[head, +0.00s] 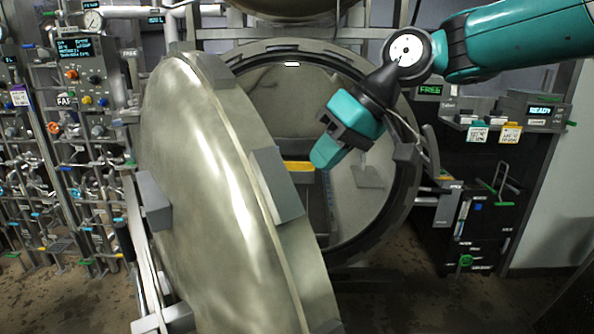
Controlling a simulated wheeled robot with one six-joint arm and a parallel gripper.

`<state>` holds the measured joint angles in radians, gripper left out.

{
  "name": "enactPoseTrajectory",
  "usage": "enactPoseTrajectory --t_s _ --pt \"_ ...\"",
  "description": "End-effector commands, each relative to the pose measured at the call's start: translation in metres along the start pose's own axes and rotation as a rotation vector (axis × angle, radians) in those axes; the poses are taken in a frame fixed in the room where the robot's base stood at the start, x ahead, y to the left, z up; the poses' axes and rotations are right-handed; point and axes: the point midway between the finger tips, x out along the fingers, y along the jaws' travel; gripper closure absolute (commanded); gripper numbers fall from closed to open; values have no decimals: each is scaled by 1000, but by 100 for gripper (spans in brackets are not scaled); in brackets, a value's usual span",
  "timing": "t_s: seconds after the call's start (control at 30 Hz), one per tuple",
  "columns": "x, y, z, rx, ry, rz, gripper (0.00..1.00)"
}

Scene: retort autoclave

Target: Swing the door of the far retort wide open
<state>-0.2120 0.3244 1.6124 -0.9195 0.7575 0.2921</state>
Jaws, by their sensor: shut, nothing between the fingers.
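The retort door (215,190) is a large round metal door, swung partly open toward me and to the left. Behind it the round retort opening (398,185) shows its notched dark rim and a grey interior. My gripper (325,155) hangs in front of the opening, to the right of the door's edge. It appears apart from the door. Its teal fingers are together with nothing visible between them. A grey block (276,184) sits on the door's rim, just left of and below my gripper. The door's handle cannot be made out.
A wall of gauges, valves and pipes (80,130) stands at the left, close to the door's outer side. A dark control cabinet (485,215) with a READY display (541,111) stands at the right. Wet brown floor (425,300) is free at the lower right.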

Motion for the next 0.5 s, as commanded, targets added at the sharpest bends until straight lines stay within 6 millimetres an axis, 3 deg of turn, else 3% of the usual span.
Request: enactPoseTrajectory --t_s 0.1,0.3,0.5 --pt "21 -4 0 0 -2 -2 100" --pt "31 -29 -1 -2 0 -1 100" --pt "37 -35 0 1 1 0 100"
